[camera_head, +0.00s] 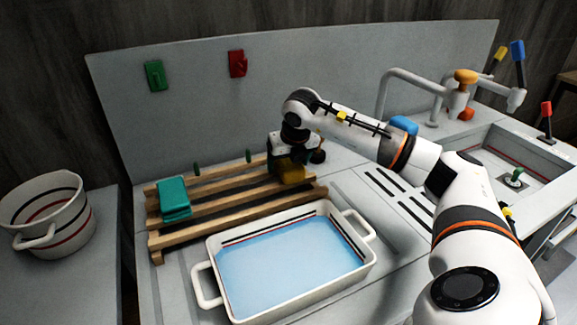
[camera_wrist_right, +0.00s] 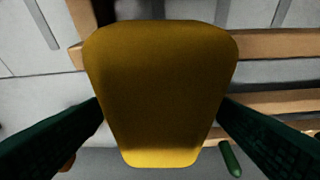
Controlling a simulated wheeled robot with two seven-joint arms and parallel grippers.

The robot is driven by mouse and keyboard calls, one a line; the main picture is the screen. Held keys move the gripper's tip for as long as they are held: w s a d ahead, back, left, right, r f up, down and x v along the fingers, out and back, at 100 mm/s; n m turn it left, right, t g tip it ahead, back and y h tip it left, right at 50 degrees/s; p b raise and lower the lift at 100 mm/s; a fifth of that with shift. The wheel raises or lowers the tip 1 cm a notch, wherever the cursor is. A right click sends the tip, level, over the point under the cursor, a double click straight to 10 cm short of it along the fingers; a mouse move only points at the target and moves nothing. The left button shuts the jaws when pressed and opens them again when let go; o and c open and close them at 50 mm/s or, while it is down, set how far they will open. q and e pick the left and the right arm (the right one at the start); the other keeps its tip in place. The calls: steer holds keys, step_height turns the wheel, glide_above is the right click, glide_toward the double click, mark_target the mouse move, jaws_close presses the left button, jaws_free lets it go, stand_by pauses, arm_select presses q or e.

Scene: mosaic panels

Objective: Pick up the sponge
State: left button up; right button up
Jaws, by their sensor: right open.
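The yellow sponge (camera_head: 289,172) is at the right part of the wooden slatted rack (camera_head: 235,206), under my right gripper (camera_head: 284,158). In the right wrist view the sponge (camera_wrist_right: 160,85) fills the middle, with its narrower, brighter end toward the bottom. The two dark green fingers of my right gripper stand on either side of it, close to its tapered sides. The gripper is open, and I cannot tell whether either finger touches the sponge. In the head view the wrist hides part of the sponge. My left gripper is not in view.
A teal stacked block (camera_head: 174,198) lies at the rack's left end. A white basin of blue water (camera_head: 292,262) stands in front. A white bucket (camera_head: 48,212) is at far left. A tap (camera_head: 440,92) and sink (camera_head: 520,170) are at right; a grey panel (camera_head: 190,115) rises behind.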

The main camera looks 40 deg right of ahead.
steer(key=shift+f, duration=0.25)
stand_by(0.4)
steer(key=c, duration=1.1)
